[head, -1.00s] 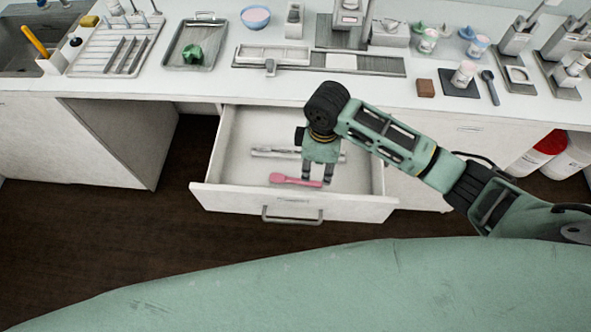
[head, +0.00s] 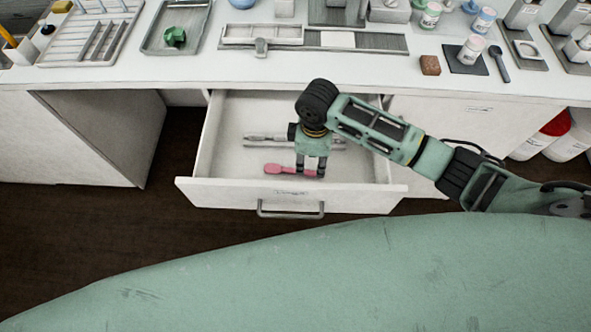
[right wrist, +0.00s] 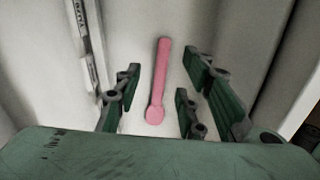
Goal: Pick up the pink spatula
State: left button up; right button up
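The pink spatula (head: 285,169) lies flat on the floor of the open drawer (head: 365,168), near its front wall. My right gripper (head: 310,172) points down into the drawer over the right part of the spatula. In the right wrist view the spatula (right wrist: 160,80) runs lengthwise between the spread fingers of the right gripper (right wrist: 158,95). The fingers are open, with a gap on both sides of the spatula. Whether the fingertips are level with it is hard to tell. My left gripper is not in view.
A grey metallic tool (head: 265,139) lies behind the spatula in the drawer and shows at the left in the right wrist view (right wrist: 85,50). The drawer's front wall (head: 230,193) stands close to the gripper. The counter (head: 190,66) above holds trays, cups and devices.

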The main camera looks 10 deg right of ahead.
aim_at(311, 172)
jog(key=f, duration=0.5)
jog(key=shift+s+d+p, duration=0.1)
jog(key=shift+s+p, duration=0.15)
jog(key=shift+p, duration=0.15)
jog(key=shift+c, duration=0.5)
grip_shut()
